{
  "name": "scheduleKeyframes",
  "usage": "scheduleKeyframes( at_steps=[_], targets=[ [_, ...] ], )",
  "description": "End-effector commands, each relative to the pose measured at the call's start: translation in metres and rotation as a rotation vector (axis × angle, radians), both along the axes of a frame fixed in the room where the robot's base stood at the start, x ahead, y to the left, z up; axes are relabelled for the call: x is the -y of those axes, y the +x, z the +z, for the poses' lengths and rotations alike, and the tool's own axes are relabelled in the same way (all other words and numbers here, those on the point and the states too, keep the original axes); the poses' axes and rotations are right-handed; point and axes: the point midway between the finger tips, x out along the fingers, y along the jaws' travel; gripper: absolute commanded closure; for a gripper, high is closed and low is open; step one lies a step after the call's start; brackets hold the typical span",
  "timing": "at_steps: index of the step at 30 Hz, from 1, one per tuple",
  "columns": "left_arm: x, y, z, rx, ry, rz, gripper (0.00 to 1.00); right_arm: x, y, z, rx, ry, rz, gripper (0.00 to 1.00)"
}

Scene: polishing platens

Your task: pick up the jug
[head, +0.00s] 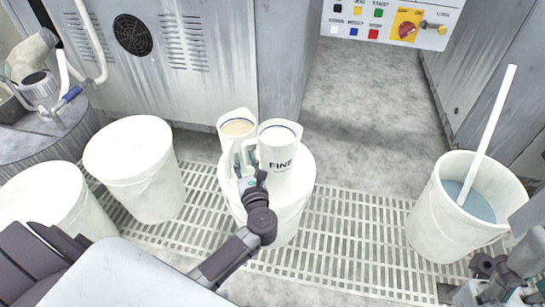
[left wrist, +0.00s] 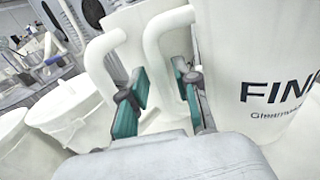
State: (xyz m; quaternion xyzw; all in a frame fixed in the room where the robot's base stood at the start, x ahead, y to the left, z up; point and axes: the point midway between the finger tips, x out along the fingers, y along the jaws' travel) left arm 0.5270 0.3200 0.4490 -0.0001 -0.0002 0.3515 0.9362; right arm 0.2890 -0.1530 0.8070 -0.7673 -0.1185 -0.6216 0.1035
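A white jug marked FINE (head: 283,180) stands upright on a round white stand (head: 290,222) in the middle of the head view. Its body fills the right of the left wrist view (left wrist: 255,60). A second white jug (head: 232,132), with tan contents, stands close behind it to the left. My left gripper (left wrist: 163,98) is open, its teal-padded fingers on either side of the FINE jug's handle (left wrist: 153,45). Some gap seems to show around the handle. My right gripper (head: 497,284) is at the lower right of the head view, partly cut off; its opening is unclear.
White buckets (head: 137,175) stand to the left. Another bucket (head: 425,225), with bluish liquid and a white rod (head: 490,130), stands at the right. Grey machine cabinets (head: 190,85) and a control panel (head: 375,20) are behind. Floor grating (head: 345,235) between is clear.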

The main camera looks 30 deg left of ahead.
Motion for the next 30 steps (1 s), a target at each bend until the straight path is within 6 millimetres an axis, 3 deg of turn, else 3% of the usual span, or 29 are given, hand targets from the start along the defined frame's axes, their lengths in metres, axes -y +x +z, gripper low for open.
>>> scheduleKeyframes(
  at_steps=[8,13,30],
  targets=[
    [-0.0016,0.0018,-0.0002,-0.002,-0.001,0.0,0.71,-0.0001,0.0002,0.0028,0.013,0.0,0.0,0.52],
    [-0.0014,0.0017,-0.0001,-0.001,-0.001,0.0,0.99,-0.0001,0.0001,0.0027,0.012,0.0,0.001,0.52],
    [-0.0014,0.0028,0.0041,0.008,-0.001,-0.001,1.0,0.0,0.0,0.0024,0.007,0.0,0.0,0.52]
  ],
)
